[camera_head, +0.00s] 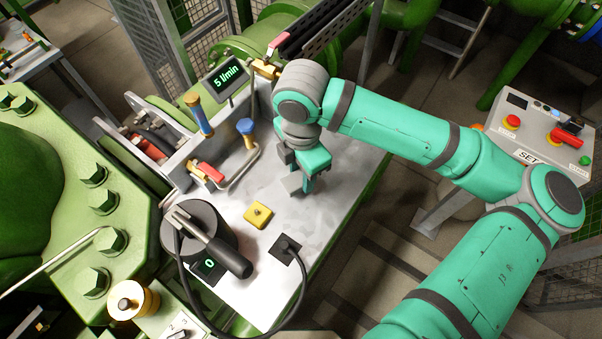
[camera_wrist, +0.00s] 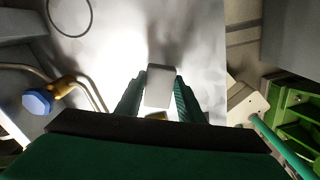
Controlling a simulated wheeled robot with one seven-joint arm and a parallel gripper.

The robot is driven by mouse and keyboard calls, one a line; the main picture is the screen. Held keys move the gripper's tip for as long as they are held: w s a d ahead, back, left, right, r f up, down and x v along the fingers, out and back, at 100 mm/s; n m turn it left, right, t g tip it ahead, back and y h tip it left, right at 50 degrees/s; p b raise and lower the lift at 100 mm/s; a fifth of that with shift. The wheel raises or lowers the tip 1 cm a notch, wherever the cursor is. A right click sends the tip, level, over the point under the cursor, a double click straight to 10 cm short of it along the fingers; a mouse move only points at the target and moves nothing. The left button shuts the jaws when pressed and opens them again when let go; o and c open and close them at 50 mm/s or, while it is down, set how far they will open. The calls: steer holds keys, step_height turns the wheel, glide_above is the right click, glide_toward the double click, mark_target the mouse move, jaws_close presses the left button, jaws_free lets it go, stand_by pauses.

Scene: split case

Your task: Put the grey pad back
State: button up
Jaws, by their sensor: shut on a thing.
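My gripper (camera_head: 304,186) is over the right part of the pale metal tabletop (camera_head: 318,222), pointing down. It is shut on the grey pad (camera_head: 292,183), which shows as a small block at the fingertips. In the wrist view the pad (camera_wrist: 160,87) sits between the two teal fingers (camera_wrist: 159,98), one on each side. Whether the pad touches the tabletop is unclear. A yellow pad with a small knob (camera_head: 257,214) lies on the tabletop, left of and nearer than the gripper.
A dark round device with a handle (camera_head: 210,238) stands at the front left, beside a small display reading 0 (camera_head: 208,266). A black cable ends at a black plate (camera_head: 287,247). Pipes with a blue knob (camera_head: 246,127) and red handle (camera_head: 211,171) stand behind.

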mark_target(301, 177)
step_height(301, 177, down, 2)
steer(key=shift+f, duration=0.15)
steer(key=shift+s+f, duration=0.1)
steer(key=shift+f, duration=0.1)
steer(key=shift+f, duration=0.1)
steer(key=o, duration=1)
steer(key=shift+c, duration=0.2)
step_height(301, 177, up, 12)
